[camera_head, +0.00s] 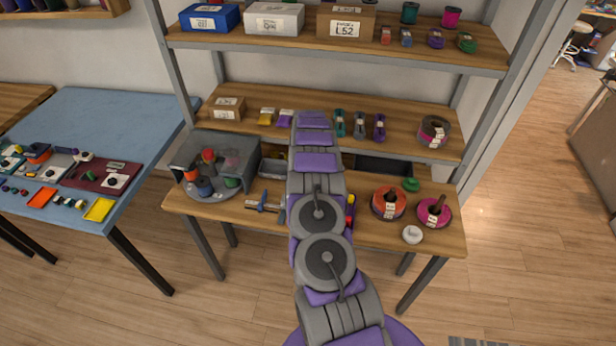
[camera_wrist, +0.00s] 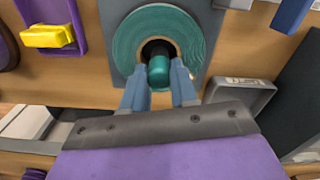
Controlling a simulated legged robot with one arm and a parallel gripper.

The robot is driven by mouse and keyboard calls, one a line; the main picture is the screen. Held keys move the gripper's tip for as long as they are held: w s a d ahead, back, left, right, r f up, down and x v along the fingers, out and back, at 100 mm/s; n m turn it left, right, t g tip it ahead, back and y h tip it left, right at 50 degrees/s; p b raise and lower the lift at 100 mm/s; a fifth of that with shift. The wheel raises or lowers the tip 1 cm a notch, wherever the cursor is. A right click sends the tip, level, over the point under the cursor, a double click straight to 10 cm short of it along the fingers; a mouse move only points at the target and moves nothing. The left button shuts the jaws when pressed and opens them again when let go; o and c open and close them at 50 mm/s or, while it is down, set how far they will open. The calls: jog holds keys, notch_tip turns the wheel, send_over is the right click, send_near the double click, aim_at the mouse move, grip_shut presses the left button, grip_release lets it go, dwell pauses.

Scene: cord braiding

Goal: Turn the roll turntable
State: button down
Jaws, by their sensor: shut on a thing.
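In the wrist view, a teal roll (camera_wrist: 128,42) sits against a grey plate (camera_wrist: 112,12), with a dark hole at its centre. A teal peg (camera_wrist: 158,70) stands out of the hole. My gripper (camera_wrist: 159,86) has its two blue-grey fingers on either side of the peg and is shut on it. In the head view my arm hides the gripper and this roll. A round grey turntable (camera_head: 227,192) with several coloured pieces stands under a grey hood (camera_head: 190,150) at the table's left; I cannot tell whether it belongs to the roll.
In the head view, an orange roll (camera_head: 376,203), a magenta roll (camera_head: 425,212) and a small white roll (camera_head: 412,235) are on the table's right. Shelves with boxes (camera_head: 274,18) rise behind. A blue table (camera_head: 110,115) stands left. In the wrist view, a yellow block (camera_wrist: 46,36) is at upper left.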

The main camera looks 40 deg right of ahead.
jog(key=shift+w+d+r+m+p, duration=0.1)
jog(key=shift+m+p, duration=0.2)
jog(key=shift+m, duration=0.55)
jog(key=shift+w+a+r+m+p, duration=0.1)
jog(key=shift+m+p, duration=0.15)
jog(key=shift+m, duration=0.55)
jog(key=shift+w+d+r+m+p, duration=0.1)
jog(key=shift+m+p, duration=0.2)
jog(key=shift+m, duration=0.55)
jog(key=shift+s+f+m+p, duration=0.1)
jog(key=shift+m+p, duration=0.25)
jog(key=shift+m, duration=1.95)
jog(key=shift+m+p, duration=0.4)
jog(key=shift+m, duration=3.8)
jog(key=shift+m, duration=0.7)
jog(key=c, duration=1.1)
grip_release()
jog(key=shift+f, duration=0.1)
jog(key=shift+o, duration=1.1)
jog(key=shift+s, duration=0.1)
